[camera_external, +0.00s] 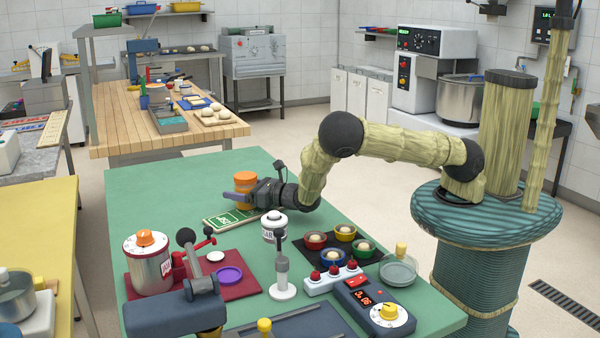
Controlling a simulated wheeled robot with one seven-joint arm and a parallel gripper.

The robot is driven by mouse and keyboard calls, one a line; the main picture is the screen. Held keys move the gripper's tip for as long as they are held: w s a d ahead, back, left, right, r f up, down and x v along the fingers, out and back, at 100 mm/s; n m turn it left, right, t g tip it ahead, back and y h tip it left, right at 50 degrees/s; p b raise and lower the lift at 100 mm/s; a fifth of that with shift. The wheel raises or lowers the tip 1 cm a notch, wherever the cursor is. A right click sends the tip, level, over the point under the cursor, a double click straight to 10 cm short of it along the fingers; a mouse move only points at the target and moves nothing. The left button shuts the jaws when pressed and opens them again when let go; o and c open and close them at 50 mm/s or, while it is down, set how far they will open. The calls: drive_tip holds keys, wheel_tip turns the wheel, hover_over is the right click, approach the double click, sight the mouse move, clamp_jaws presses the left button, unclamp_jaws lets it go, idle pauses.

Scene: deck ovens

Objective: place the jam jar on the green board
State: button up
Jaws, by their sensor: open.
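An orange jar (245,181), which I take to be the jam jar, stands upright at the far middle of the green table. My gripper (246,196) is at it, reaching in from the right, with a purple finger across its near side. The jaws are open around or beside the jar; contact cannot be told. The jar's lower part is mostly hidden. The green board (223,218), with white markings and a pale edge, lies flat just in front of the jar and gripper. Whether the jar's base overlaps the board cannot be told.
A large metal can (149,272) and purple dish (229,275) are front left. Coloured bowls (340,233) sit on a dark mat to the right. The table's far left (150,190) is clear.

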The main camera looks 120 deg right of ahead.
drive_tip(key=shift+r, duration=0.15)
drive_tip(key=shift+s+a, duration=0.2)
drive_tip(key=b+v, duration=0.1)
drive_tip(key=v, duration=1)
drive_tip(key=shift+s+a, duration=0.15)
idle(0.3)
